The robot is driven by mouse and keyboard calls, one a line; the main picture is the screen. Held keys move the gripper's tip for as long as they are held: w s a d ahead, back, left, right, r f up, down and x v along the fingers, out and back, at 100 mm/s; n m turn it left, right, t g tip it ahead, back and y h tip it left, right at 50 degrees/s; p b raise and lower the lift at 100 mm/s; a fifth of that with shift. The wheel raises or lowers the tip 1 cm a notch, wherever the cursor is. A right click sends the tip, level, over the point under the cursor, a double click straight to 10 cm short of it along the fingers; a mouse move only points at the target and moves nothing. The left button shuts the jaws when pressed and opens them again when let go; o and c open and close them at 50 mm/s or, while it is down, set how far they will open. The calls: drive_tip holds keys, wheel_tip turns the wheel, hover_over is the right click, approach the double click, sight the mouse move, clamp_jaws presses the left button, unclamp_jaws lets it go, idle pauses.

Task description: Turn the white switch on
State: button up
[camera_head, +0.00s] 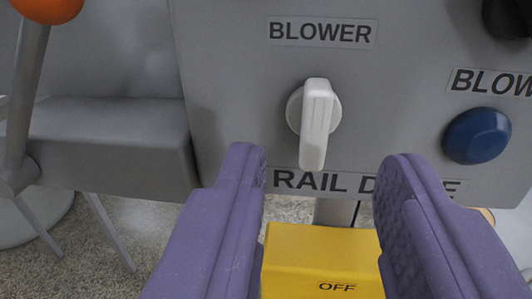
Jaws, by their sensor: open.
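The white switch (316,124) is a rotary knob with a long raised handle on a round base. It is on a grey panel under a label reading "BLOWER". Its handle stands nearly upright, the lower end leaning slightly left. My gripper (318,165) has two purple padded fingers, spread apart below and to either side of the switch. The gap between them is empty, and neither finger appears to touch the handle. The fingers partly cover the lower label, which starts with "RAIL D".
A blue round button (477,136) is on the panel at right, under a second label starting "BLOW". A yellow box (322,255) marked "OFF" is below, between the fingers. A lever with an orange knob (47,9) is at upper left. A dark knob (509,17) is at upper right.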

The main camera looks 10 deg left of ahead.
sight(317, 116)
drive_tip(key=w, duration=0.6)
drive_tip(key=shift+w+a+b, duration=0.1)
drive_tip(key=shift+w+b, duration=0.1)
drive_tip(key=shift+b, duration=0.15)
drive_tip(key=shift+r, duration=0.1)
clamp_jaws()
